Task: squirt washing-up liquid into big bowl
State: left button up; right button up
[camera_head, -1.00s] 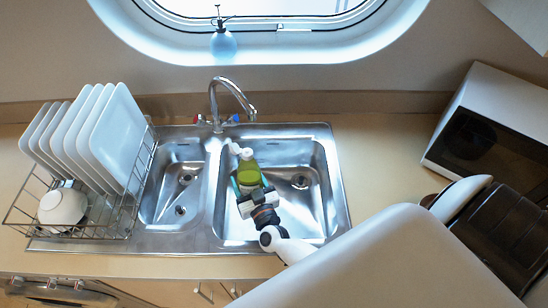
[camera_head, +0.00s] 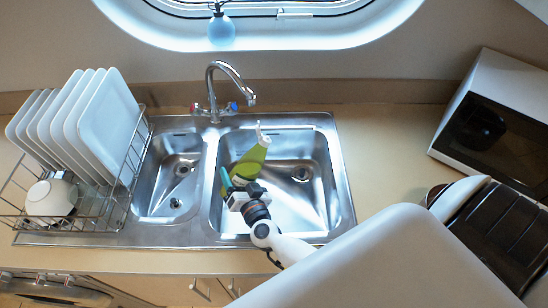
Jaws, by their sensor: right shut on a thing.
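A green washing-up liquid bottle (camera_head: 250,162) with a white nozzle is over the big right-hand bowl (camera_head: 318,172) of the steel sink. My right gripper (camera_head: 238,184) is shut on the bottle near its lower end. The bottle leans to the right in the picture, with its nozzle at the upper end, towards the tap. I cannot tell its exact height above the bowl floor. No liquid shows coming out. The gripper hides part of the bottle's lower end. My left gripper is not in view.
The tap (camera_head: 230,85) arches behind the sink. The small bowl (camera_head: 178,180) of the sink is empty, on the left. A wire rack (camera_head: 112,212) holds several white plates (camera_head: 103,125) and a white cup-like dish (camera_head: 51,197). A microwave (camera_head: 490,115) stands at the right.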

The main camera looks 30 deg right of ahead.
jog(key=shift+a+f+m+b, duration=0.1)
jog(key=shift+a+m+b, duration=0.6)
jog(key=shift+m, duration=0.3)
jog(key=shift+a+r+m+y+b, duration=0.2)
jog(key=shift+a+m+y+b, duration=0.1)
jog(key=shift+a+m+b, duration=0.5)
jog(key=shift+a+r+m+p, duration=0.15)
jog(key=shift+r+m+p, duration=0.15)
jog(key=shift+r, duration=0.3)
jog(key=shift+a+r+m, duration=0.3)
jog(key=shift+r+m, duration=0.1)
jog(key=shift+r, duration=0.2)
jog(key=shift+a+f+m+b, duration=0.25)
jog(key=shift+f+m+b, duration=0.2)
jog(key=shift+b, duration=0.5)
jog(key=shift+w+a+f+m+b, duration=0.1)
jog(key=shift+a+f+m+b, duration=0.15)
jog(key=shift+m+b, duration=0.35)
jog(key=shift+r+y+p, duration=0.1)
jog(key=shift+y+p, duration=0.2)
jog(key=shift+a+m, duration=0.15)
jog(key=shift+m, duration=0.5)
jog(key=shift+r+m+p, duration=0.1)
jog(key=shift+m+p, duration=0.2)
jog(key=shift+p, duration=0.1)
